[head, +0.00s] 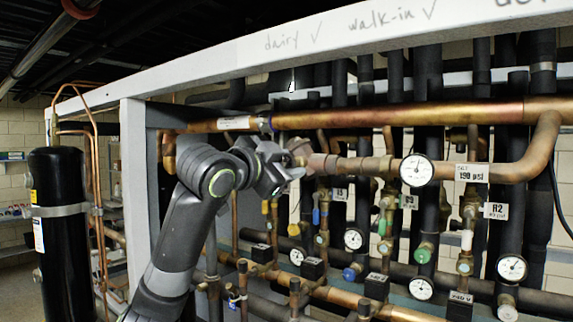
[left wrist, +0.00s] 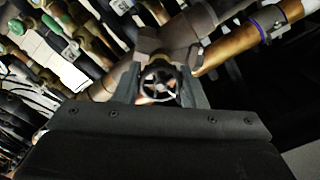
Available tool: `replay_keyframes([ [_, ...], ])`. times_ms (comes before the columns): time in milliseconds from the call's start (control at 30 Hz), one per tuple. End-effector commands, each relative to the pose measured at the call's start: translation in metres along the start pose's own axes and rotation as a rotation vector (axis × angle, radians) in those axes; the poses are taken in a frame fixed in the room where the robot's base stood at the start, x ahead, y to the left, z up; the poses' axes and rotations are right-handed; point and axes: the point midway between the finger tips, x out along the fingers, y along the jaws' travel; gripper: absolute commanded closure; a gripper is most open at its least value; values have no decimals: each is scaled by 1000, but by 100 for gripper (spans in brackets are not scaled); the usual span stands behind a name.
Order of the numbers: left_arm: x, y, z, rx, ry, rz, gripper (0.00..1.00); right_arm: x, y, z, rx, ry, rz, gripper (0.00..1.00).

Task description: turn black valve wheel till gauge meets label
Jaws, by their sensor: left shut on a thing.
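The black valve wheel (left wrist: 158,84) is a small spoked wheel, seen between the two fingers of my left gripper (left wrist: 160,92) in the left wrist view. The gripper is shut on it, one finger at each side. In the head view my left gripper (head: 285,172) reaches the brass valve body (head: 300,150) on the copper line; the wheel is hidden there. The large white gauge (head: 417,170) is on the same line to the right; its needle looks near upright, but its value is too small to read. The label (head: 471,173) beside it reads SET 190 psi. My right gripper is not in view.
A thick copper pipe (head: 400,115) runs above the valve under a white beam (head: 300,45). A white post (head: 133,180) and a black tank (head: 58,205) stand left of my arm. Smaller valves, gauges and dark pipes crowd the rack below and right.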

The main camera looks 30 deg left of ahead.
Motion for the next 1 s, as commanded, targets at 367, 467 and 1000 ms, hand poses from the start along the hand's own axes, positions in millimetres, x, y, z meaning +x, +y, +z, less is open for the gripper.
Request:
replay_keyframes([
  [367, 0, 1, 0, -51, 0, 1, 85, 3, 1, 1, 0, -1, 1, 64],
  [467, 0, 1, 1, -101, 1, 1, 85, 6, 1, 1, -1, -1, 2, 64],
  [1000, 0, 1, 2, -576, 2, 0, 85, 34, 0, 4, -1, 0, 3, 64],
])
